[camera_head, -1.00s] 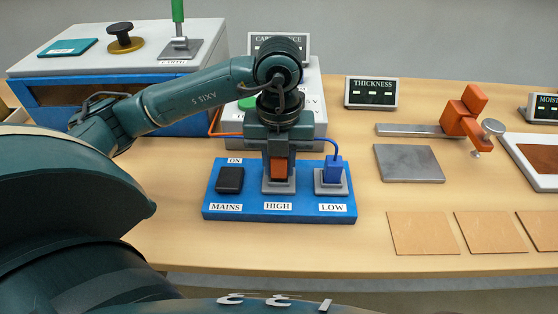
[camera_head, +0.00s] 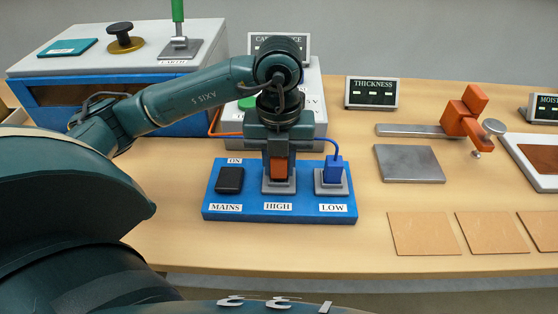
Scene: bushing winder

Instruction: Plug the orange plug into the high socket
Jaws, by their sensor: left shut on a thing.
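The orange plug (camera_head: 278,168) is upright at the high socket (camera_head: 278,187), the middle grey plate above the HIGH label on the blue board (camera_head: 240,211). My left gripper (camera_head: 278,160) points down and is shut on the plug from above. The plug's lower end meets the grey plate; how deep it sits in the socket I cannot tell. The gripper hides the plug's upper part. A blue plug (camera_head: 333,170) stands in the low socket (camera_head: 331,188) to the right. My right gripper is not in view.
A black mains switch (camera_head: 229,180) is left of the high socket. A capacitance box (camera_head: 312,100) stands behind my arm, with orange and blue cables in front. A blue-and-white cabinet (camera_head: 140,65) is at the back left. Tan sheets (camera_head: 424,233) and a steel plate (camera_head: 408,163) lie right.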

